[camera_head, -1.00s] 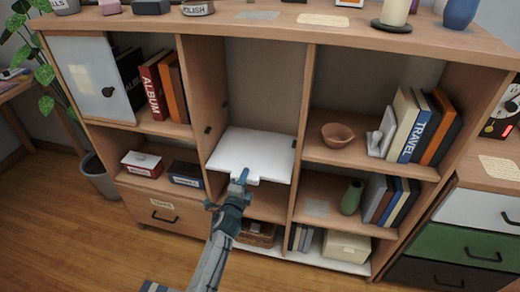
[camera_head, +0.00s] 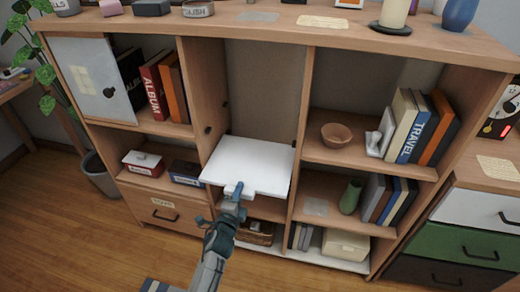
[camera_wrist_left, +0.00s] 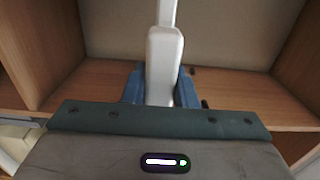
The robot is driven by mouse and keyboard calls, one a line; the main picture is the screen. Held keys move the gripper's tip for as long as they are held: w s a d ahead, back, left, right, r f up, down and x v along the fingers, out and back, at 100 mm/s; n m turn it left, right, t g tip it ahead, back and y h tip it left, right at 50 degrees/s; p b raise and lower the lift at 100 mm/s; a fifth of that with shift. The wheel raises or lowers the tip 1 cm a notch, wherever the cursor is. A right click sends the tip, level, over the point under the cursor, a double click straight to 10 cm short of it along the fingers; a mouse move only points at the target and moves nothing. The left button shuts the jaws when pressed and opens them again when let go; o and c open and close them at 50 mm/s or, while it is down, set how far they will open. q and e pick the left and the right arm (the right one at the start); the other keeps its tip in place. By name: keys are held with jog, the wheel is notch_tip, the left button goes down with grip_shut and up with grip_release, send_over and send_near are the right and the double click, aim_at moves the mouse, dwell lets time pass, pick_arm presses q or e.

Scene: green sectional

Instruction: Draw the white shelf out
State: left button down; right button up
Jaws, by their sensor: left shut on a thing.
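The white shelf (camera_head: 248,165) is a flat white board in the middle bay of the wooden cabinet. Its front edge sticks out past the cabinet front, and a small white tab projects from that edge. My left gripper (camera_head: 236,190) is shut on this tab from the front. In the left wrist view, the blue fingers of my left gripper (camera_wrist_left: 160,85) stand on both sides of the white tab (camera_wrist_left: 164,62). The rear of the shelf is inside the bay. My right gripper is not in view.
Cabinet uprights stand close on both sides of the shelf. A wooden bowl (camera_head: 336,135) and a green vase (camera_head: 350,197) stand in the right bay. A basket (camera_head: 256,232) sits below the shelf. Floor (camera_head: 110,245) in front is clear.

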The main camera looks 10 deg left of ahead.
pick_arm(q)
jog(key=s+b, duration=0.2)
jog(key=s, duration=1.9)
jog(key=shift+a+r+b, duration=0.15)
jog(key=shift+a+b, duration=0.2)
dwell(0.9)
